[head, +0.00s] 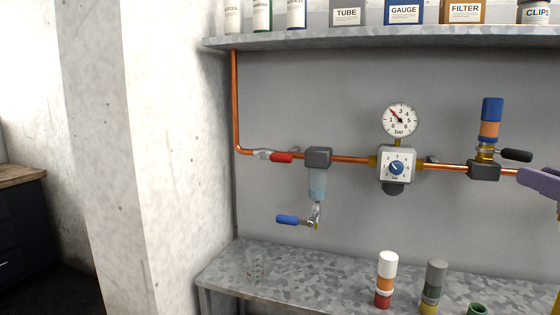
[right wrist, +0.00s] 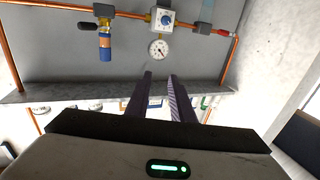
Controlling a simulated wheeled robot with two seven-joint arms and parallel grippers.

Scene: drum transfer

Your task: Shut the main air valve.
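The red-handled valve lever (head: 281,157) sits on the copper pipe at the left, before the grey filter head (head: 317,156). The lever lies roughly along the pipe. It also shows, upside down, at the upper right of the right wrist view (right wrist: 222,32). My right gripper (head: 535,182) enters at the right edge of the head view, far right of the red lever; its purple fingers show partly. In the right wrist view its fingers (right wrist: 160,76) are apart with nothing between them. My left gripper is not in view.
A round gauge (head: 400,120) stands above the regulator (head: 397,165). A black-handled valve (head: 516,155) and blue-orange cylinder (head: 490,120) are at right. A blue drain lever (head: 288,220) hangs below the filter.

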